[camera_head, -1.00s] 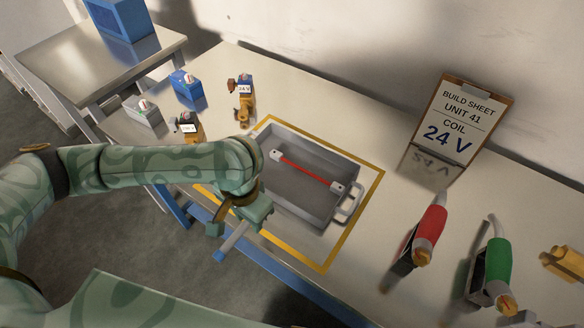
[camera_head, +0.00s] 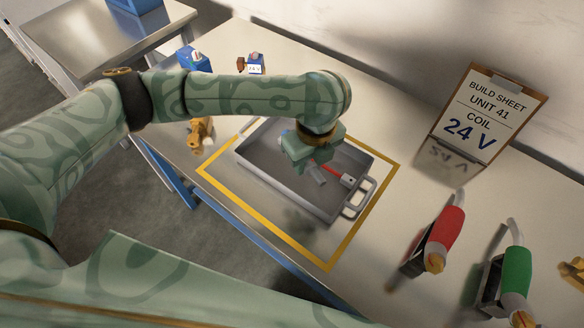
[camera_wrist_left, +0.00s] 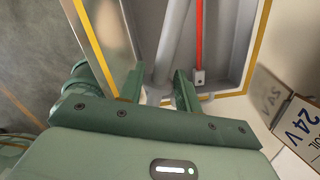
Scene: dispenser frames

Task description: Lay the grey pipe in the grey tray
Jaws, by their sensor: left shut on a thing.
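My left gripper (camera_head: 308,158) is shut on the grey pipe (camera_head: 317,175) and holds it over the grey tray (camera_head: 264,150). Most of the pipe is hidden by the hand in the head view. In the left wrist view the pipe (camera_wrist_left: 172,42) runs away from between the fingers (camera_wrist_left: 158,88), with the tray (camera_wrist_left: 229,55) behind it. A red rod (camera_head: 331,170) with pale end blocks lies in the tray, partly hidden by the hand. I cannot tell whether the pipe touches the tray floor. My right gripper is not in view.
A yellow outline (camera_head: 262,228) surrounds the tray. Red-handled (camera_head: 447,229) and green-handled (camera_head: 516,270) tools stand to the right. A build sheet board (camera_head: 484,118) reading 24 V stands behind. A blue block (camera_head: 193,58) and a 24 V part (camera_head: 254,64) are at the back left.

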